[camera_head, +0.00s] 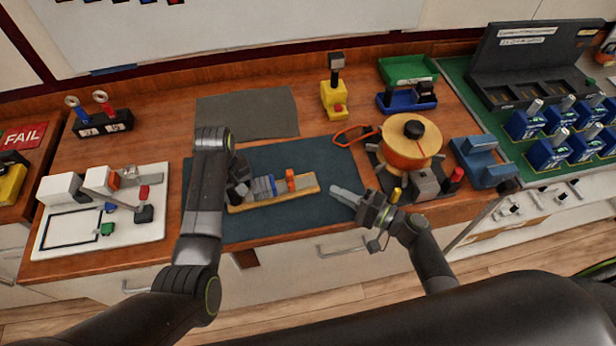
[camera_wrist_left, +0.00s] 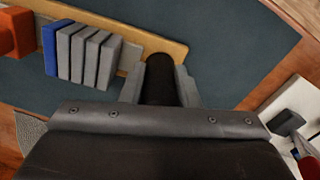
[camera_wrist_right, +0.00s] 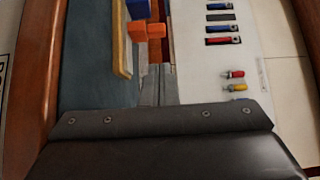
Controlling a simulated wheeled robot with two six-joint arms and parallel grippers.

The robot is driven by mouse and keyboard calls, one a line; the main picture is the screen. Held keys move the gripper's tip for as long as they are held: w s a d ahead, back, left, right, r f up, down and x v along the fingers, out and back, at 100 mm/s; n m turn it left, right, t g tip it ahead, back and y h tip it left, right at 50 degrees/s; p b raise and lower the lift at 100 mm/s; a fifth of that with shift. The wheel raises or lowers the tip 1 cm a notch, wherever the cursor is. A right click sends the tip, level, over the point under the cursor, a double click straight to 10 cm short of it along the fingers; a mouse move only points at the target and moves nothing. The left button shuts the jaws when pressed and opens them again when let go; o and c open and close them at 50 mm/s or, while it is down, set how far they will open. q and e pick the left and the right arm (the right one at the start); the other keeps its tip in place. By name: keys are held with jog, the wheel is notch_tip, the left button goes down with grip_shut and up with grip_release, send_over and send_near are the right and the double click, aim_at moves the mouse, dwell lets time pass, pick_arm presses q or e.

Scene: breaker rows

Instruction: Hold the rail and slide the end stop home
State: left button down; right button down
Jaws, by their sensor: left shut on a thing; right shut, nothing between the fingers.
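A tan rail (camera_head: 306,186) lies on the dark mat. It carries several grey blocks (camera_head: 259,188), a blue piece (camera_head: 273,185) and the orange end stop (camera_head: 290,180). In the left wrist view a gap shows between the orange stop (camera_wrist_left: 16,32) and the blue piece (camera_wrist_left: 50,48). My left gripper (camera_head: 238,190) is shut on a dark part at the rail's left end; the fingers (camera_wrist_left: 160,82) hide some of it. My right gripper (camera_head: 346,195) is shut and empty, right of the rail and apart from it. The orange stop (camera_wrist_right: 149,32) shows ahead of its fingers.
An orange spool (camera_head: 407,152) and a red-topped button (camera_head: 455,178) stand near my right gripper. An orange loop (camera_head: 352,134) lies behind. A white board (camera_head: 60,240) with small parts is at the left. The mat (camera_head: 330,165) has free room around the rail.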

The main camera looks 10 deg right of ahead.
aim_at(291, 186)
jog(key=shift+w+d+g, duration=0.15)
jog(key=shift+g, duration=0.15)
jog(key=shift+w+a+n, duration=0.2)
jog(key=shift+n, duration=0.1)
jog(key=x, duration=0.9)
jog(key=shift+a+r, duration=0.1)
jog(key=shift+a, duration=0.1)
pick_arm(q)
jog(key=shift+r, duration=0.1)
pick_arm(e)
jog(key=a, duration=0.4)
jog(key=shift+s, duration=0.2)
pick_arm(q)
jog(key=shift+s+d, duration=0.1)
jog(key=shift+d, duration=0.05)
pick_arm(e)
jog(key=v, duration=1)
jog(key=shift+w+d, duration=0.15)
jog(key=shift+d, duration=0.1)
pick_arm(q)
jog(key=c, duration=1)
grip_release()
